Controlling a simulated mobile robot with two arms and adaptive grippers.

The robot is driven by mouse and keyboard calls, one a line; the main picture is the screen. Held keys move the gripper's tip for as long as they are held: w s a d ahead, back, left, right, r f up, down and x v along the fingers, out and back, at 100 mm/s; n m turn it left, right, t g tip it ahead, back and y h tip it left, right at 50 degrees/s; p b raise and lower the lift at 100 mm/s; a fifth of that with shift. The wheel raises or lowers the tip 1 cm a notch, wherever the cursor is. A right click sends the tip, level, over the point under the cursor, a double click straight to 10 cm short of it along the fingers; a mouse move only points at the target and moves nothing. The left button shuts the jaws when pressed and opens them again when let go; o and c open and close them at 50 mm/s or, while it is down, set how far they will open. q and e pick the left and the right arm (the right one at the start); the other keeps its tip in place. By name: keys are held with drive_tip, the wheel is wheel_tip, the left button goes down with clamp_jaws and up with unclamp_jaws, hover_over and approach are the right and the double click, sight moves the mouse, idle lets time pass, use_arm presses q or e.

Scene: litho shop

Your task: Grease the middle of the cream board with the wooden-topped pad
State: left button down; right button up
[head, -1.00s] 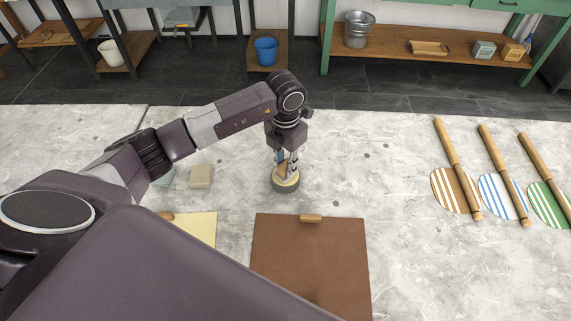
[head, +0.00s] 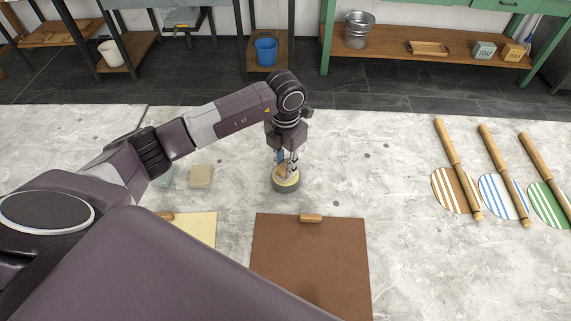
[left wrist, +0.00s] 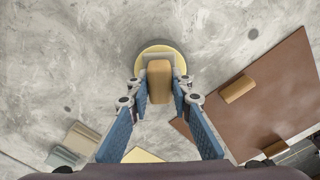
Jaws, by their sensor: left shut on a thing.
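The left wrist view shows the block (left wrist: 159,88) between the blue fingers of the left gripper (left wrist: 160,78). The cream board (head: 198,236) lies at the front left, partly hidden by my left arm. A corner of it shows in the wrist view (left wrist: 142,156). My right gripper is out of view.
A brown board (head: 312,262) with a wooden handle lies right of the cream board. A beige block (head: 201,176) and a grey-green block (head: 165,178) lie left of the pad. Striped round paddles (head: 502,197) with wooden rollers lie at the right. The table's middle right is clear.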

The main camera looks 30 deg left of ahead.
sight(285, 164)
use_arm(q)
drive_tip(key=shift+r+p, duration=2.25)
drive_tip(key=shift+r, duration=1.25)
